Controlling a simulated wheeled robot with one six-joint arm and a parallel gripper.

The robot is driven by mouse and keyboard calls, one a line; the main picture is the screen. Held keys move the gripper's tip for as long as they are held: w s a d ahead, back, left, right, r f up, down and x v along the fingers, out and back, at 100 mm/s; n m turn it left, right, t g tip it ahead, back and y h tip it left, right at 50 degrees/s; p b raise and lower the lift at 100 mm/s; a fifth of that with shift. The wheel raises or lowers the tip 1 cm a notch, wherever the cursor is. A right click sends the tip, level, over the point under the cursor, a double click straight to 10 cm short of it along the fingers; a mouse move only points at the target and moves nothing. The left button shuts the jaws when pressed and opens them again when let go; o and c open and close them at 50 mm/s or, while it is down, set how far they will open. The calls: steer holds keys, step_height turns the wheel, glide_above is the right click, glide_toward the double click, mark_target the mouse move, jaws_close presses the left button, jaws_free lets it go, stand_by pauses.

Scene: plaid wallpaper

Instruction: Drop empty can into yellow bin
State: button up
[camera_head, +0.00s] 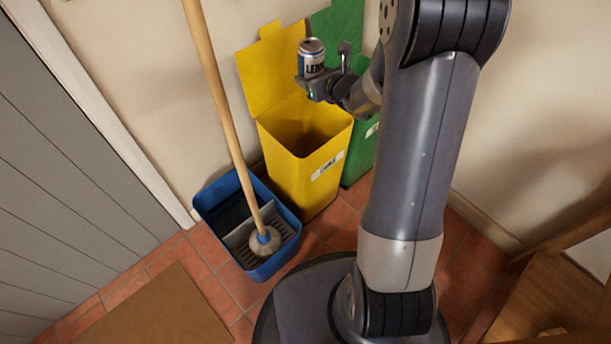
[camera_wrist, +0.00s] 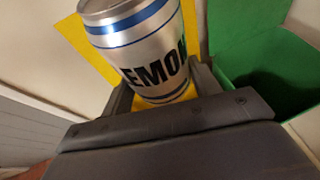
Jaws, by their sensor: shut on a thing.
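A silver and blue can (camera_head: 312,58) with dark lettering stands nearly upright in my gripper (camera_head: 318,76). It also shows large in the wrist view (camera_wrist: 145,50), tilted, between the two fingers (camera_wrist: 160,98). My gripper is shut on the can and holds it in the air. The yellow bin (camera_head: 290,172) stands open on the floor, with its lid (camera_head: 268,75) raised against the wall. In the head view the can appears above the bin's back right part, in front of the lid. How far it is above the opening I cannot tell.
A green bin (camera_head: 357,160) with a raised lid stands right of the yellow one, partly behind my arm. A blue mop bucket (camera_head: 258,272) with a wooden-handled mop (camera_head: 222,105) stands at its left front. A brown mat (camera_head: 160,313) and wooden furniture (camera_head: 550,285) flank my base.

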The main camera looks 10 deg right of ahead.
step_height(320, 180, down, 15)
steer(key=w+b, duration=0.1)
steer(key=b, duration=0.9)
steer(key=shift+w+d+b, duration=0.15)
steer(key=shift+d+b, duration=0.1)
steer(key=shift+b, duration=0.15)
steer(key=o, duration=1)
steer(key=p+v, duration=0.2)
steer(key=v, duration=0.9)
